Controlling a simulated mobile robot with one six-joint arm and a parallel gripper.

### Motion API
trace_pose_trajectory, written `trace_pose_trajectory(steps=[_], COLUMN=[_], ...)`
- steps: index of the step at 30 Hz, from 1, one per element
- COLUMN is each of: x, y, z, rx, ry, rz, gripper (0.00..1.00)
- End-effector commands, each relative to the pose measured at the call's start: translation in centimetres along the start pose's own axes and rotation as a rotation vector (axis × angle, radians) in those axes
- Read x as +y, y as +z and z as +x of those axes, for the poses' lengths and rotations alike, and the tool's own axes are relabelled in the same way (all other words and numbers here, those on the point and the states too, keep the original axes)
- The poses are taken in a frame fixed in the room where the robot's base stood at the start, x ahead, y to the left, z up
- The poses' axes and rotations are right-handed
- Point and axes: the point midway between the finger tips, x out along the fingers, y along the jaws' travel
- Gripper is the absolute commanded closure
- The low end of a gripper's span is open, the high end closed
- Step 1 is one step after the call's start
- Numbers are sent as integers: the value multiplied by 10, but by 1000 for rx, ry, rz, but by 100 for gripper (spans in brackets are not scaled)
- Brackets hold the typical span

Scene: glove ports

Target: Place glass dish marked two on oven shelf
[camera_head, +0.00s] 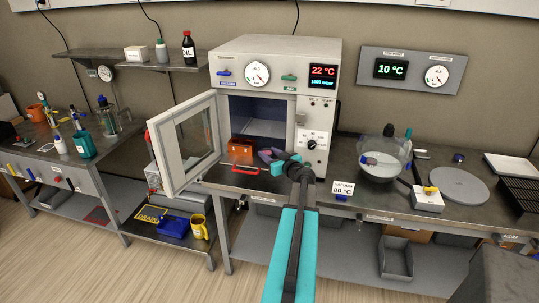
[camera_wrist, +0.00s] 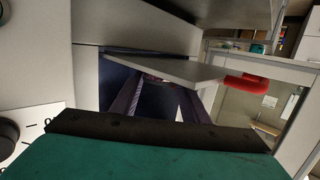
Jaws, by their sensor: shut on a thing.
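The oven (camera_head: 282,52) stands on the bench with its door (camera_head: 185,142) swung open to the left. The oven shelf (camera_head: 262,129) shows inside as a flat grey plate; the grey plate with a red handle also shows in the wrist view (camera_wrist: 185,68). My gripper (camera_head: 264,156) reaches in at the oven's mouth, low and in front of the shelf. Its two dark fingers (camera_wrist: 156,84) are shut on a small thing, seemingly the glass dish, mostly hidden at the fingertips. No mark on it can be read.
A red handle (camera_head: 243,169) juts out at the oven's lower front, close left of my gripper. An orange-brown block (camera_head: 241,149) sits just above it. A round glass vessel (camera_head: 383,163) and a grey disc (camera_head: 459,186) stand on the bench at the right.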

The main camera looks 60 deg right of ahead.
Motion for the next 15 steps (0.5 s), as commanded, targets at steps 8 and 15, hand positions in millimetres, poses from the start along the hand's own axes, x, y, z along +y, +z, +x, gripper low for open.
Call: trace_pose_trajectory(steps=[8,15], x=[0,0], y=[3,3], z=[0,0], rx=[0,0], ry=[0,0], rz=[0,0], gripper=[84,40])
